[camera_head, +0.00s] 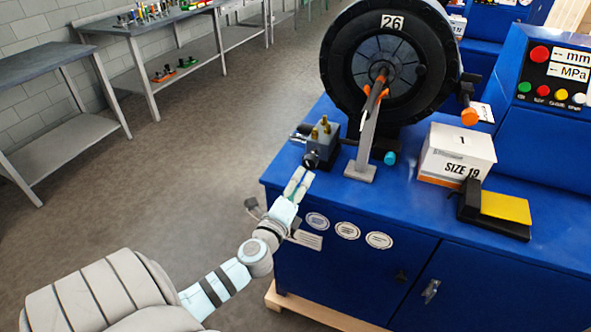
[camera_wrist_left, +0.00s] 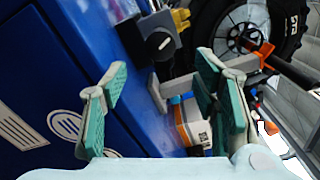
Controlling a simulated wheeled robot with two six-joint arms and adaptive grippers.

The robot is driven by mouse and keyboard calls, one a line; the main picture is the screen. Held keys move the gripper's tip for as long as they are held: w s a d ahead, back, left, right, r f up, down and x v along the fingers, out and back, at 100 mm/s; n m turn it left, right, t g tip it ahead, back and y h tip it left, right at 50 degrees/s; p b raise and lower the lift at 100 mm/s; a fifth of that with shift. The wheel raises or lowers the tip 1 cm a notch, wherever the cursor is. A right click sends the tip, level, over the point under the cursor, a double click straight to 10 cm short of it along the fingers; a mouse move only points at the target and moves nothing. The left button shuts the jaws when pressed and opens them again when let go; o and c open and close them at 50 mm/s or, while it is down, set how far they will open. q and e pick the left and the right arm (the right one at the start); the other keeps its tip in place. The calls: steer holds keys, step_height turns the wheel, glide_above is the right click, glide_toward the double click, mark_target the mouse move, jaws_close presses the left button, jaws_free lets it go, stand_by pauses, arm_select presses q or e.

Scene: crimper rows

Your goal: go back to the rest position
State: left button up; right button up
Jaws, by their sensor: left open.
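My left gripper (camera_head: 298,183) is at the near left edge of the blue bench, just in front of a small dark grey block with brass fittings and a black knob (camera_head: 322,148). In the left wrist view my left gripper (camera_wrist_left: 160,105) shows its two green-padded fingers spread wide with nothing between them. The block with its knob (camera_wrist_left: 152,42) lies beyond the fingers there. My right gripper is in neither view.
The blue bench (camera_head: 335,215) carries a black wheel marked 26 (camera_head: 340,62), a grey stand (camera_head: 362,150), a white SIZE 19 box (camera_head: 455,155) and a black-yellow pad (camera_head: 505,207). Grey tables (camera_head: 45,62) stand at the left. The floor (camera_head: 170,180) between is clear.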

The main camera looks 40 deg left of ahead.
arm_select(q)
steer(key=shift+v, duration=1.1)
steer(key=s+f+n+g+h, duration=0.1)
steer(key=s+f+n+g, duration=0.3)
steer(key=f, duration=0.7)
steer(key=s+f+n+g+h, duration=0.15)
steer(key=s+f+n, duration=0.35)
steer(key=f, duration=0.6)
steer(key=s+f+n+g, duration=0.35)
steer(key=s+f, duration=0.25)
steer(key=f, duration=0.5)
steer(key=s+d+f+n+g+h, duration=0.1)
steer(key=s+d+f+n+g, duration=0.2)
steer(key=s, duration=0.9)
steer(key=s+d+f+n+g+h, duration=0.1)
steer(key=s+d+f+n+g, duration=0.2)
steer(key=s+d+f, duration=0.5)
steer(key=s+f, duration=0.2)
steer(key=s, duration=0.2)
steer(key=shift+f+g, duration=0.2)
steer(key=shift+g, duration=0.2)
